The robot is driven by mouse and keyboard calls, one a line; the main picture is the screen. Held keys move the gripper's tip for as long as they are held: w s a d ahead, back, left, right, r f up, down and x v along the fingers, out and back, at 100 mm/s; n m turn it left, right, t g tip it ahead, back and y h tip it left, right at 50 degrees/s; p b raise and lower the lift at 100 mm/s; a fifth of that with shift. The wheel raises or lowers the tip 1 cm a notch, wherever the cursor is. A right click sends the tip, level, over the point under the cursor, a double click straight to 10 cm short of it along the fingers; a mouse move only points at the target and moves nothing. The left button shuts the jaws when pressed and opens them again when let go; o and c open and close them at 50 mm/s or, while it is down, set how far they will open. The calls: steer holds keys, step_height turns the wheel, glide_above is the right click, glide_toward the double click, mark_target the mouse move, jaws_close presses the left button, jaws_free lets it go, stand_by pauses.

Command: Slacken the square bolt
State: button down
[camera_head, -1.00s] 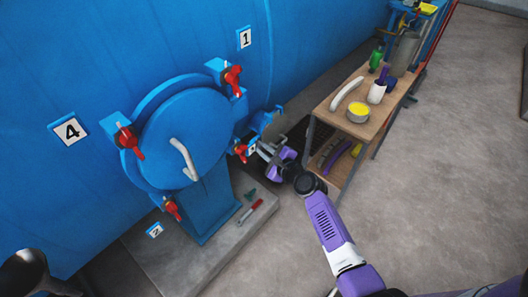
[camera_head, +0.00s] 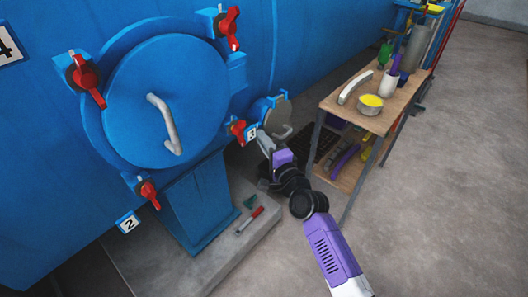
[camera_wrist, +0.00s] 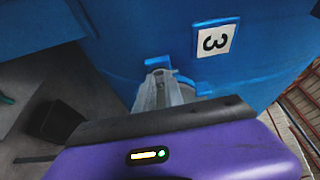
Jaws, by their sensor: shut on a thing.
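My gripper (camera_head: 266,143) is at the small side fitting near label 3, on the right of the big blue door. Its grey fingers also show in the wrist view (camera_wrist: 158,90), shut, with their tips against a blue bracket (camera_wrist: 158,63) on the vessel wall. The square bolt is hidden between the fingertips, so its turn cannot be seen. A small round grey cover (camera_head: 277,116) stands in a blue frame just above my gripper. The label 3 plate (camera_wrist: 215,40) is right of the fingertips in the wrist view.
The round blue door (camera_head: 165,100) has red clamp handles, one (camera_head: 237,130) close left of my gripper. A wooden shelf cart (camera_head: 350,107) with tools stands to the right. A red-handled tool (camera_head: 250,220) lies on the concrete plinth. Floor at right is clear.

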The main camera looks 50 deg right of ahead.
steer(key=n+t+b, duration=0.1)
steer(key=n+b, duration=0.3)
steer(key=b, duration=0.5)
steer(key=f+n+t+y+b, duration=0.1)
steer(key=n+b, duration=0.3)
steer(key=b, duration=0.6)
steer(key=n+t+y+b, duration=0.1)
steer(key=n+b, duration=0.3)
steer(key=b, duration=0.6)
steer(key=shift+d+f+t, duration=0.35)
steer(key=shift+t, duration=0.25)
steer(key=shift+r+n+y+b, duration=0.15)
steer(key=shift+n+y+b, duration=0.3)
steer(key=shift+n, duration=0.25)
steer(key=c, duration=1.7)
jaws_free()
steer(key=v, duration=0.7)
steer(key=shift+s+p, duration=0.3)
steer(key=shift+p, duration=0.05)
